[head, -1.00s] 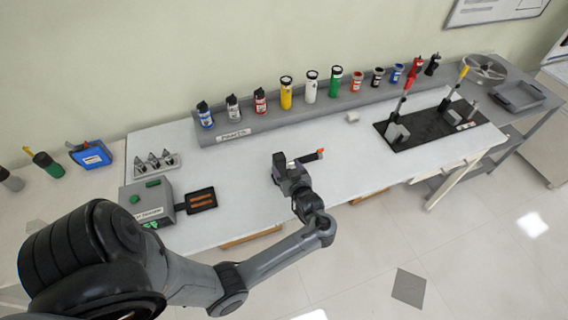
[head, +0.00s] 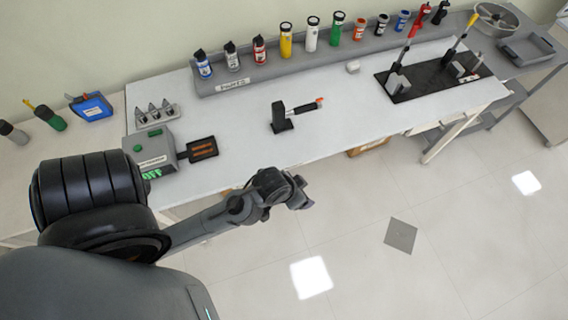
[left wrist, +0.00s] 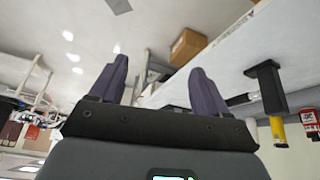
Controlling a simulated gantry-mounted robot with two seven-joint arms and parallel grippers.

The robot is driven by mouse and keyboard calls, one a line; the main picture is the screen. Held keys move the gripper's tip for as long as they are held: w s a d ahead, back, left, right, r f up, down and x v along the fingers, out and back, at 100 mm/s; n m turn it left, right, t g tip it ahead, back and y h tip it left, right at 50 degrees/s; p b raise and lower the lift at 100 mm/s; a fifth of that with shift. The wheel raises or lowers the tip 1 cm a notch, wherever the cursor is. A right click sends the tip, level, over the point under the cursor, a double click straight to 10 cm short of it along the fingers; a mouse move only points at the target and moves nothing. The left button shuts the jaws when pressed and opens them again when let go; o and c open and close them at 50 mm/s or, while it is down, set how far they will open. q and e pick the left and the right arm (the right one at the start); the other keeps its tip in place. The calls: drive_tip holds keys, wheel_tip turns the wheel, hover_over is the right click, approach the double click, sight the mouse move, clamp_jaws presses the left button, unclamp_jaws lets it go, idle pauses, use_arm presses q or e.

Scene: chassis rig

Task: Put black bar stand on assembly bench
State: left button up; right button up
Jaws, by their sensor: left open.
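The black bar stand (head: 282,118) stands upright on the white assembly bench (head: 345,121), near the middle of its width. A dark bar with an orange-red tip (head: 309,106) reaches out from it to the right. My left gripper (head: 303,193) is off the bench's front edge, apart from the stand. In the left wrist view my left gripper (left wrist: 158,66) is open, with nothing between its fingers. The stand also shows there (left wrist: 268,86), to the right of the fingers. My right gripper is not in view.
A grey rack (head: 345,60) with several bottles runs along the back. A grey-green box (head: 150,152) and a small black tray (head: 203,149) are at left. A black mat (head: 428,84) with tools lies at right.

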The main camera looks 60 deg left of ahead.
use_arm(q)
drive_tip(key=s+d+r+m+g, duration=0.1)
drive_tip(key=s+d+r+m, duration=0.1)
drive_tip(key=s, duration=0.4)
drive_tip(key=shift+s+d+m+g, duration=0.3)
drive_tip(key=shift+s+m+g, duration=0.1)
wheel_tip(320, 180, up, 14)
drive_tip(key=p, duration=1.3)
drive_tip(key=shift+p, duration=0.4)
drive_tip(key=shift+f, duration=0.2)
